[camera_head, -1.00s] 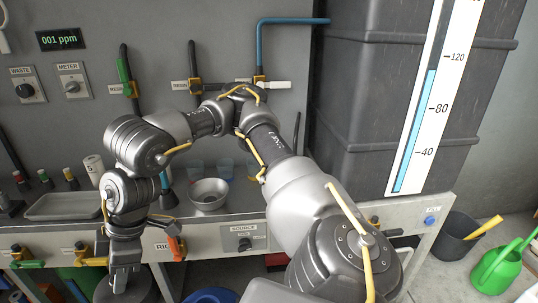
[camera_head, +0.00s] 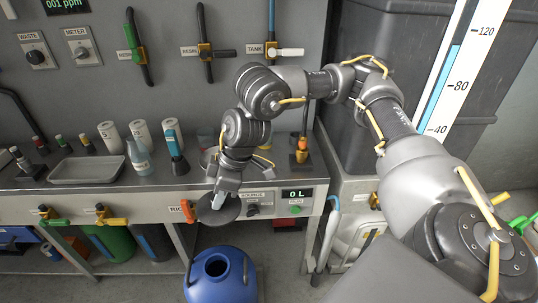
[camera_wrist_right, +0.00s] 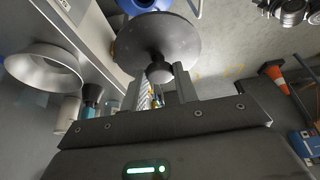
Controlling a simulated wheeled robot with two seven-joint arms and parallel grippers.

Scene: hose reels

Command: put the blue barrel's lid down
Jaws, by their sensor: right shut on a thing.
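My right gripper (camera_head: 219,196) points down in front of the bench and is shut on the knob of a dark round lid (camera_head: 208,214). The right wrist view shows the grey lid (camera_wrist_right: 165,35) and its knob (camera_wrist_right: 159,73) between the two fingers (camera_wrist_right: 158,88). The blue barrel (camera_head: 222,291) stands on the floor at the bottom of the head view, its top uncovered with a dark round opening. The lid appears higher in the picture, apart from the barrel. Part of the blue barrel (camera_wrist_right: 135,6) shows behind the lid in the wrist view. My left gripper is not in view.
The bench's front panel (camera_head: 155,205) with valves and a source knob (camera_head: 253,210) is close behind the lid. Bottles (camera_head: 140,158) and a tray (camera_head: 87,170) stand on the bench. A metal bowl (camera_wrist_right: 42,70) is near the gripper. A big dark tank stands right.

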